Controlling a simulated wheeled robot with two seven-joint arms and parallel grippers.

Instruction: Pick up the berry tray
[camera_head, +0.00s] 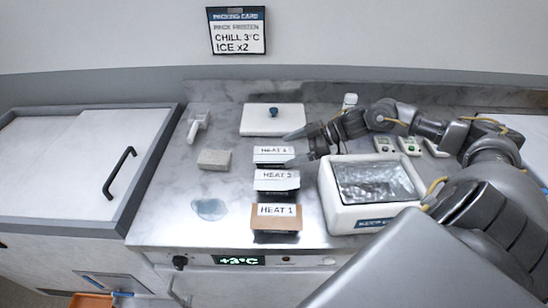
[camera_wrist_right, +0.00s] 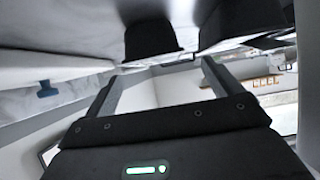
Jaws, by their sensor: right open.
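No tray in view can be told for certain as the berry tray. My left gripper is out of view.
A white box with a foil-like top (camera_head: 335,213) stands right of the trays. A white lidded board (camera_head: 258,122) is behind them. A grey block (camera_head: 214,159), a white handled tool (camera_head: 198,123) and a puddle (camera_head: 209,209) lie left. A handled white lid (camera_head: 60,165) is far left.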

